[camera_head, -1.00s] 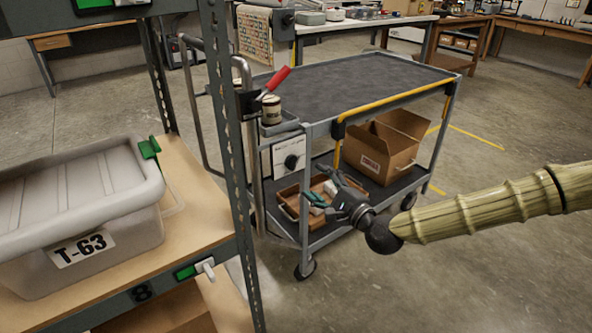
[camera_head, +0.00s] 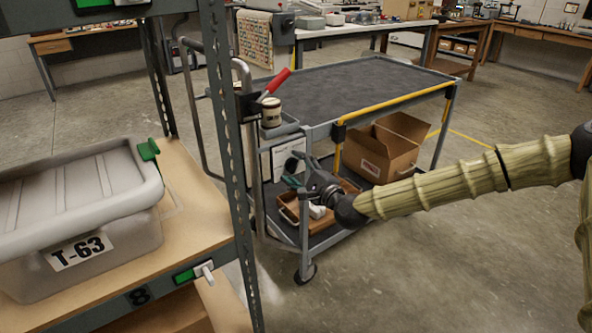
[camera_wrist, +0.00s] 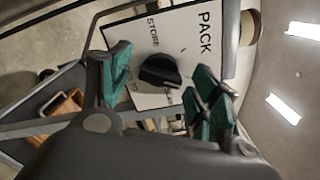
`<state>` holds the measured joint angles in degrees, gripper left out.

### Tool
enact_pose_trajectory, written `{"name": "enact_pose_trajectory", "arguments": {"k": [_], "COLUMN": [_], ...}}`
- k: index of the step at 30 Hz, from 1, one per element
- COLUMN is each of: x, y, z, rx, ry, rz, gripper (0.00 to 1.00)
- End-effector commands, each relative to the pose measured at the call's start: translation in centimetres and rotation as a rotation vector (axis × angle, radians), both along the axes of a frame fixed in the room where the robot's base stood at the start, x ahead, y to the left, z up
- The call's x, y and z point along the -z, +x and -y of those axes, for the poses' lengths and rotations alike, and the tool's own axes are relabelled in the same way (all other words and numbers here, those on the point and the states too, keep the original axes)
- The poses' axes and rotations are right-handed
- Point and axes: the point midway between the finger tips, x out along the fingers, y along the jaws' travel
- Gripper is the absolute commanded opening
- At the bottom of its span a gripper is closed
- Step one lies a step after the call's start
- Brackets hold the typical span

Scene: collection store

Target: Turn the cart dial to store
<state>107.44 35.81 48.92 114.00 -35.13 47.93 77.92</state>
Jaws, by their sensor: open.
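The cart dial is a black knob (camera_wrist: 160,70) on a white panel (camera_wrist: 185,28) at the near end of the cart (camera_head: 345,88). In the wrist view the panel shows the words STORE and PACK, and another label is partly hidden. The knob also shows in the head view (camera_head: 292,164), close to my gripper (camera_head: 302,172). My gripper's green-tipped fingers (camera_wrist: 160,88) are spread open, on either side of the knob in the wrist view. I cannot tell whether they touch it. Which label the knob points to is unclear.
A wooden tray (camera_head: 289,213) and a cardboard box (camera_head: 386,147) are on the cart's lower shelf. A red-handled lever (camera_head: 273,83) and a jar (camera_head: 271,112) are at the cart's corner. A shelf rack with a T-63 bin (camera_head: 80,215) stands left. Floor on the right is clear.

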Motion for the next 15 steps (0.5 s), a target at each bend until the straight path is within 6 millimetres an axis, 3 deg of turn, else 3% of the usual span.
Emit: {"name": "enact_pose_trajectory", "arguments": {"k": [5,13,15], "x": [-0.01,0.0,0.02], "y": [-0.01,-0.02,-0.05], "z": [-0.01,0.0,-0.42], "rx": [0.0,0.0,-0.001], "ry": [0.0,0.0,0.0], "rz": [0.0,0.0,0.0], "gripper": [0.62,0.17,0.17]}}
